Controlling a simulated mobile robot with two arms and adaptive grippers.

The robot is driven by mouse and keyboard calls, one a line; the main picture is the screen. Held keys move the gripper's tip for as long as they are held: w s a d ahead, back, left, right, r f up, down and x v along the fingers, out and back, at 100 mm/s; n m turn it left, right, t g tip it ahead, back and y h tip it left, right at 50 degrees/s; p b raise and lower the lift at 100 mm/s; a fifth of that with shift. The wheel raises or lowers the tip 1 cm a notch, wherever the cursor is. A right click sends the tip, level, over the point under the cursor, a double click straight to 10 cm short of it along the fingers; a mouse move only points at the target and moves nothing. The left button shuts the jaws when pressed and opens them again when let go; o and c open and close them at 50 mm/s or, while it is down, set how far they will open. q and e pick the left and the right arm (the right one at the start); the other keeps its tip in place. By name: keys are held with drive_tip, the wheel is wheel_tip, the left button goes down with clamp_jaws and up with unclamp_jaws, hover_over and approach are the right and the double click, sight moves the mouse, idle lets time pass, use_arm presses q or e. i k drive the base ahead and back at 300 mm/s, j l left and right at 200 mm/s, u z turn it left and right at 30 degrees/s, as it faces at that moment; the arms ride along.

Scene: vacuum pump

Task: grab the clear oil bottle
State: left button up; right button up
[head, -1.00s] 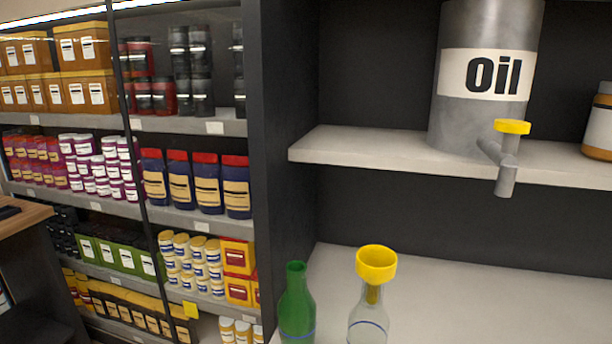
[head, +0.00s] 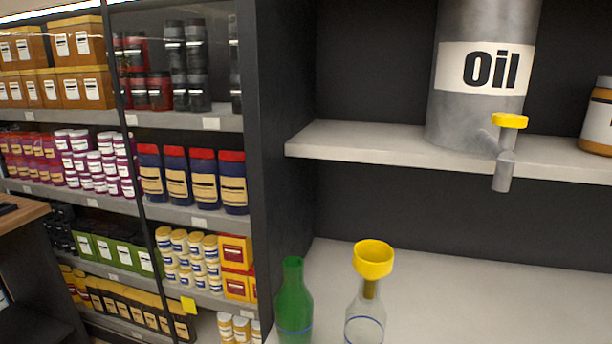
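The clear bottle (head: 366,322) stands upright on the lower shelf near the bottom middle of the head view. A yellow funnel (head: 373,260) sits in its neck, and a blue line rings its body. The bottle's base is cut off by the frame edge. A green bottle (head: 293,303) stands to its left, a short gap apart. Neither of my grippers shows in the view.
A grey oil drum (head: 482,110) with a yellow-topped tap (head: 507,150) stands on the upper shelf (head: 350,145). An orange-and-white jar (head: 598,118) is at the right edge. The lower shelf (head: 480,305) is clear right of the bottles. Stocked racks fill the left.

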sight(366, 316)
drive_tip(key=k+j, duration=0.2)
drive_tip(key=j, duration=0.2)
drive_tip(key=k+j, duration=0.2)
drive_tip(key=j, duration=0.15)
drive_tip(key=k+j+z, duration=0.1)
drive_tip(key=j, duration=0.3)
drive_tip(key=k, duration=0.05)
